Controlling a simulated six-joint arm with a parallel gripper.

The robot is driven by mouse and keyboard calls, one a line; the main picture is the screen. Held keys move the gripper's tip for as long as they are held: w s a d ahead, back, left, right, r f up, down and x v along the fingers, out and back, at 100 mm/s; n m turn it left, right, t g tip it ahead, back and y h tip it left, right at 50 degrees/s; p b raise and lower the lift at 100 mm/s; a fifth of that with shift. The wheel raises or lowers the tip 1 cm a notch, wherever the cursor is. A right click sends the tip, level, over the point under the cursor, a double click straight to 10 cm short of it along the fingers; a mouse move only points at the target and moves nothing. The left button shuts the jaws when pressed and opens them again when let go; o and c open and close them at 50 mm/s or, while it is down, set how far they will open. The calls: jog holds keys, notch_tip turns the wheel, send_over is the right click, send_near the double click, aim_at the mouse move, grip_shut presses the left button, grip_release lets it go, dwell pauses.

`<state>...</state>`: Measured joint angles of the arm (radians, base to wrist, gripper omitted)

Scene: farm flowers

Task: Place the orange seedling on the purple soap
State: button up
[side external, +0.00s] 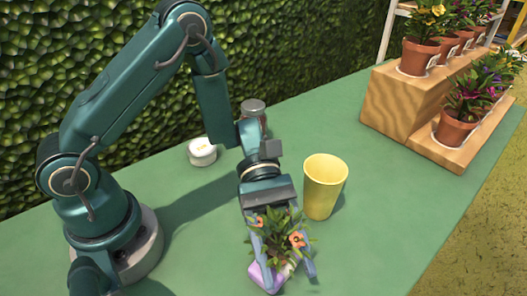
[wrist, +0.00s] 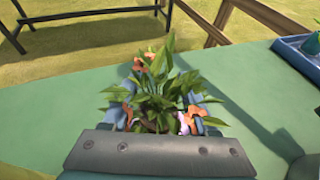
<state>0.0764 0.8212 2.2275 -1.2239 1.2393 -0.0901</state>
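The orange seedling (side external: 273,238), a leafy green plant with orange flowers, stands upright at the front of the green table. The purple soap (side external: 263,277) shows low under its leaves, partly covered by them. The plant's base is hidden, so I cannot tell whether it touches the soap. My gripper (side external: 283,262) points down with its blue fingers spread on either side of the plant. A gap shows beside the right finger. In the wrist view the seedling (wrist: 158,90) rises between the fingers, and its base is hidden behind my gripper's grey plate.
A yellow cup (side external: 324,187) stands close behind and right of my gripper. A wooden stepped stand (side external: 397,100) holds potted flowers at the back right. The table's right front is clear.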

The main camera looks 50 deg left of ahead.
jog(key=shift+a+r, duration=0.1)
jog(key=shift+r, duration=0.05)
jog(key=v, duration=1.2)
jog(key=s+a+r+m+t+y, duration=0.6)
jog(key=m+t+y, duration=0.4)
jog(key=m+y, duration=0.2)
jog(key=shift+s+a+m+t+y, duration=0.35)
jog(key=shift+a+m+t+y, duration=0.05)
jog(key=shift+a+m, duration=0.3)
